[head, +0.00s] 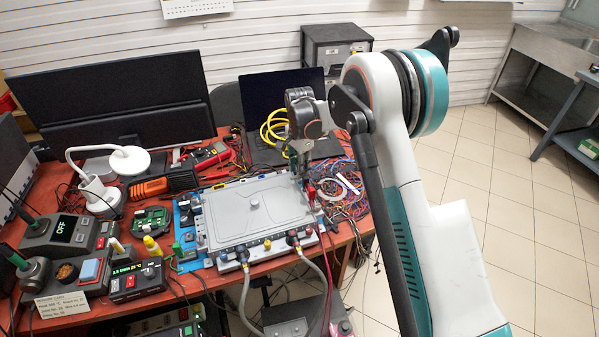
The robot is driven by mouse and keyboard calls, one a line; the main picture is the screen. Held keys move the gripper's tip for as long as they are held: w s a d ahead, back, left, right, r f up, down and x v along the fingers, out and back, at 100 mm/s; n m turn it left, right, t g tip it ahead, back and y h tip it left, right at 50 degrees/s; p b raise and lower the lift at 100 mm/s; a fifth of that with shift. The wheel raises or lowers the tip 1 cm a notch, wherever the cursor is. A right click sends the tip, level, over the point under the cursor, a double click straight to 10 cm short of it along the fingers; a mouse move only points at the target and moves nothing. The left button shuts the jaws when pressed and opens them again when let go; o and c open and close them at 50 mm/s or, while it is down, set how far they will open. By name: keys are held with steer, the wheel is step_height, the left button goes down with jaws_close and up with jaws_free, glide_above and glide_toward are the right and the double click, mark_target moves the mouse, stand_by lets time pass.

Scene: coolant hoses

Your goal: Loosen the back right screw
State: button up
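A flat grey lidded unit (235,217) lies on a light plate on the red-brown table. My gripper (301,178) points down at the back right corner of this unit, coming from the arm at the right. The back right screw is not discernible; my gripper covers that corner. I cannot tell whether the fingers touch anything, or whether they are open or shut. Two hose connectors sit on the unit's front side, a left one (243,255) and a right one (293,238), each with a grey hose hanging over the table edge.
Yellow cable (273,127) and a laptop (285,95) lie behind the unit. Tangled wires (343,190) lie right of it, close to my gripper. A red multimeter (207,158), a green circuit board (152,219) and soldering stations (75,235) crowd the left.

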steer(key=shift+f, duration=0.6)
